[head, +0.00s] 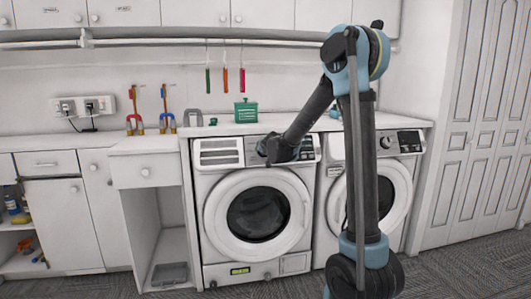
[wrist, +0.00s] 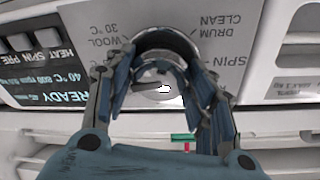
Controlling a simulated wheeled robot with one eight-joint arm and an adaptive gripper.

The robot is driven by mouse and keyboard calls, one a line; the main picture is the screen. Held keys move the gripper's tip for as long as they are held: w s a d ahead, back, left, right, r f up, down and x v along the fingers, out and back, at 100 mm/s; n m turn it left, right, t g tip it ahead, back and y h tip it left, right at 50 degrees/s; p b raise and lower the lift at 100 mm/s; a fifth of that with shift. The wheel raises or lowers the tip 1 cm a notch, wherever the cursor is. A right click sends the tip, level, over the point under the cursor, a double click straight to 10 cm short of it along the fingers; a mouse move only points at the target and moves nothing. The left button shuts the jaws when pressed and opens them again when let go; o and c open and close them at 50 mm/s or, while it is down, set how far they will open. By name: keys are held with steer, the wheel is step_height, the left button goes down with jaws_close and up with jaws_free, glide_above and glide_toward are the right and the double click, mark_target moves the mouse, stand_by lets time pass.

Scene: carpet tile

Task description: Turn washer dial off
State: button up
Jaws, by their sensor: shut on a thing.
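The left washer (head: 214,252) is a white front loader with its round door closed. Its dial (wrist: 168,38) is a round silver-grey knob on the control panel, seen close up in the wrist view. Printed labels around it include WOOL 30 °C, SPIN and DRUM CLEAN, upside down in that view. My gripper (wrist: 166,72) has its blue fingers on either side of the dial and is shut on it. In the head view, my gripper (head: 272,153) is at the washer's panel and hides the dial. The dial's pointer setting cannot be made out.
The washer's display (wrist: 65,92) reads READY. A second machine (head: 400,185) stands at the right, partly behind my arm. White cabinets (head: 60,210) are at the left. Carpeted floor is open in front.

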steer(key=n, duration=0.4)
steer(key=shift+n+y, duration=0.3)
steer(key=shift+y, duration=0.1)
steer(key=n, duration=0.4)
steer(key=shift+d+n+y, duration=0.1)
steer(key=shift+n+y, duration=0.2)
steer(key=shift+y, duration=0.1)
steer(key=n, duration=0.4)
steer(key=shift+y, duration=0.3)
steer(key=shift+n+g, duration=0.5)
steer(key=shift+n, duration=1.6)
steer(key=shift+y, duration=0.3)
steer(key=o, duration=1.1)
steer(key=shift+v, duration=5.95)
